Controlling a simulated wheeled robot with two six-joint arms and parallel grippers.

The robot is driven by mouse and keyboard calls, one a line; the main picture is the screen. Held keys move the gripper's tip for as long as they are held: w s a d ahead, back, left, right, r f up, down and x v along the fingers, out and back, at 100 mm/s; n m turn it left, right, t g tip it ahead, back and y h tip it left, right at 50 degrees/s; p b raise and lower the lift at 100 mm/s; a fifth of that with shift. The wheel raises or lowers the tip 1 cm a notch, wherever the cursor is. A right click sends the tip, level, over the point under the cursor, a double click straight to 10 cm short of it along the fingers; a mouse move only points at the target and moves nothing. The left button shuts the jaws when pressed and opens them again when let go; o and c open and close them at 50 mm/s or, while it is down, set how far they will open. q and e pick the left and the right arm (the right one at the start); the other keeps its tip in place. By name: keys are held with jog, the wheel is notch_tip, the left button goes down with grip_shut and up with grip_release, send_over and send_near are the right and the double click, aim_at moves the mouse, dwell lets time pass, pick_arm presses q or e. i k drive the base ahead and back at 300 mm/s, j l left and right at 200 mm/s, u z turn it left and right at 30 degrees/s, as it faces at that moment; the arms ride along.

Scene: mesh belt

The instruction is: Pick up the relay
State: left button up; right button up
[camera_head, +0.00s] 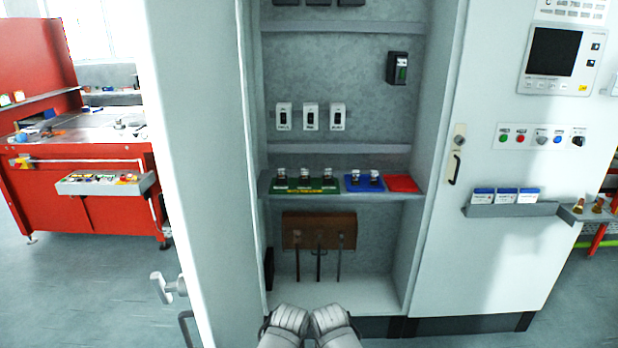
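I cannot tell for certain which part is the relay. Small clear-topped parts with dark bases stand on a green tray (305,190) and a blue tray (364,189) on the cabinet's middle shelf. White modules (310,117) with dark windows are mounted lower on that wall. My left gripper (289,320) and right gripper (331,320) show as pale ribbed shapes, side by side at the bottom, below and apart from the shelf. Their fingers cannot be made out.
A red tray (403,184) lies at the shelf's right end. A brown block (319,230) with hanging rods is underneath. The open door (189,160) is at left. A red workstation (80,185) stands far left.

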aim_at(304, 172)
jog(key=i+l, duration=0.1)
jog(key=l, duration=0.2)
jog(key=i+l, duration=0.1)
jog(key=l, duration=0.2)
jog(key=i+l, duration=0.1)
jog(key=l, duration=0.25)
jog(key=i+l, duration=0.1)
jog(key=i, duration=0.3)
jog(key=i+l, duration=0.1)
jog(key=i, duration=0.3)
jog(key=u, duration=0.05)
